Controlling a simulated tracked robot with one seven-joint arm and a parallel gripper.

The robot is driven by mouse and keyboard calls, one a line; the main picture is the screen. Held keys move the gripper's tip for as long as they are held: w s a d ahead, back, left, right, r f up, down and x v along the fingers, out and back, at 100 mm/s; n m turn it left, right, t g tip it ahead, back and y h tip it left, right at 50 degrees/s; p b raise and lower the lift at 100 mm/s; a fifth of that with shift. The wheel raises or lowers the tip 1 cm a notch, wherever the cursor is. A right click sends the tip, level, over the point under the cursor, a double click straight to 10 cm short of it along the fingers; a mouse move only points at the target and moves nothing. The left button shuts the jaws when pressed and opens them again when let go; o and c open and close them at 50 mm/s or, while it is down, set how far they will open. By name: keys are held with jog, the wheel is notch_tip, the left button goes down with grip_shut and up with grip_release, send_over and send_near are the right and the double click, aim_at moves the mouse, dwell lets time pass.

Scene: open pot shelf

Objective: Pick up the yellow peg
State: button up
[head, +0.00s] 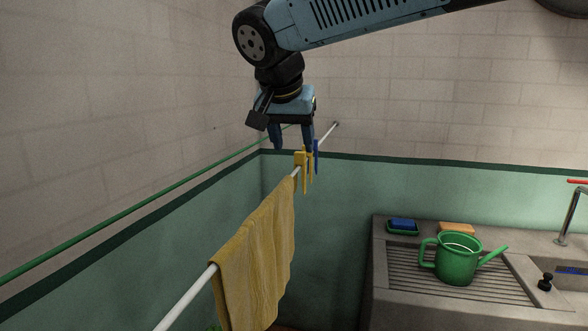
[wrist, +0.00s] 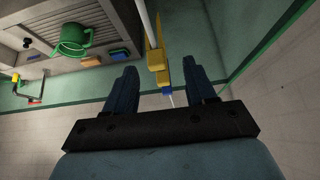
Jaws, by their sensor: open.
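The yellow peg (head: 300,159) is clipped on the white rail (head: 187,298), just beyond the far end of a hanging yellow cloth (head: 258,260). A blue peg (head: 316,156) sits close behind it on the rail. My gripper (head: 293,148) is open, points down and is just above the yellow peg. In the wrist view, the yellow peg (wrist: 156,60) lies between the two blue fingers of my gripper (wrist: 160,67), apart from both. The blue peg (wrist: 167,90) shows there too, nearer the gripper's palm in the picture.
A stone sink counter (head: 388,283) on the right holds a green watering can (head: 456,262), a blue sponge (head: 402,224) in a green dish and an orange-tan block (head: 457,229). A green line (head: 130,217) runs along the left wall.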

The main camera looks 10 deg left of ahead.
aim_at(300, 164)
jog(key=shift+d+x, duration=0.1)
jog(key=shift+x, duration=2.15)
jog(key=shift+d+x, duration=0.15)
jog(key=shift+x, duration=2.1)
jog(key=shift+s, duration=0.1)
jog(key=c, duration=1)
